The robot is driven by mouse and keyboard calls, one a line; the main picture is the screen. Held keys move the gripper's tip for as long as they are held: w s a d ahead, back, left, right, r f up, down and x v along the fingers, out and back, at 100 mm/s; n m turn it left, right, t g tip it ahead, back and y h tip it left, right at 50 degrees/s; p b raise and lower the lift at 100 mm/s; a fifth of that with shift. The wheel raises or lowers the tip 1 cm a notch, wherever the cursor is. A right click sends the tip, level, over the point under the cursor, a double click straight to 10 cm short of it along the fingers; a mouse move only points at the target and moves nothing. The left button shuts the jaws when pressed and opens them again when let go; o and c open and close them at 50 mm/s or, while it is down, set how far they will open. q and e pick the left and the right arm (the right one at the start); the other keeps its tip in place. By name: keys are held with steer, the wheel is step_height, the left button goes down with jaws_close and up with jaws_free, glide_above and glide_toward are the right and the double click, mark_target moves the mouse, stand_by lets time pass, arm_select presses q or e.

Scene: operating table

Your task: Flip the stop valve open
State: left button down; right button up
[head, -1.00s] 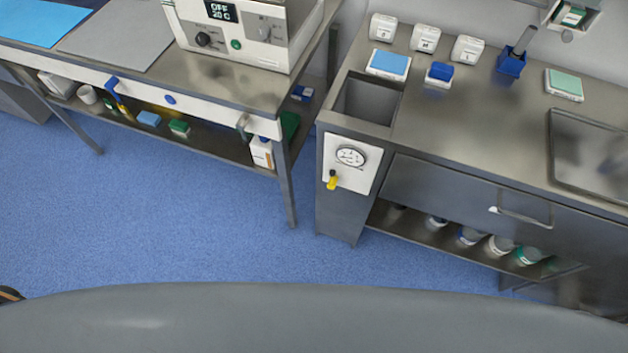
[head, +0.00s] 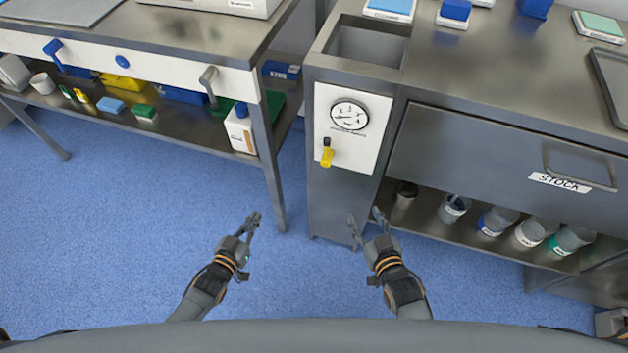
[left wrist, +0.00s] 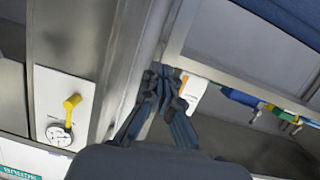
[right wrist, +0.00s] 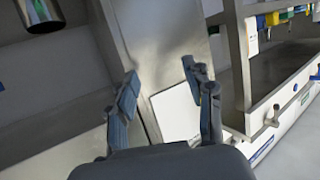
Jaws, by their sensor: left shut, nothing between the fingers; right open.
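The stop valve is a small yellow lever (head: 327,157) on a white panel (head: 372,135) on the cabinet front, under a round dial gauge (head: 349,115). My right gripper (head: 365,222) is open and empty, below and right of the lever. In the right wrist view its fingers (right wrist: 160,85) stand apart in front of the panel (right wrist: 176,112); the lever does not show there.
A steel table (head: 190,45) with a shelf of bottles and boxes stands at the left. A drawer marked STOCK (head: 480,150) and a shelf with several jars lie right of the panel. Blue floor (head: 150,215) is open between table and cabinet.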

arm_select(q)
steer(key=w+d+r+m+t+h+b, duration=0.2)
steer(key=w+d+r+t+h+b, duration=0.35)
steer(key=b, duration=0.55)
arm_select(e)
step_height(320, 180, up, 13)
steer(key=w+a+t+y, duration=0.2)
steer(key=t, duration=0.4)
arm_select(q)
steer(key=s+d+r+m+g+h+b, duration=0.2)
steer(key=s+r+h+b, duration=0.4)
steer(key=h, duration=0.4)
steer(key=r+m+g+b, duration=0.1)
steer(key=m, duration=0.1)
steer(key=shift+s+d+r+m+b, duration=0.25)
steer(key=shift+s+r+m+b, duration=0.05)
steer(key=shift+s+r+m, duration=0.1)
arm_select(e)
steer(key=s+d+r+t, duration=0.1)
steer(key=s+r+t, duration=0.2)
steer(key=r, duration=0.3)
steer(key=s+d+r+t+y, duration=0.1)
steer(key=s+r+t, duration=0.1)
steer(key=s+r, duration=0.3)
steer(key=shift+r+t, duration=0.4)
steer(key=shift+r, duration=0.45)
arm_select(q)
steer(key=shift+w, duration=0.1)
arm_select(e)
steer(key=shift+d, duration=0.1)
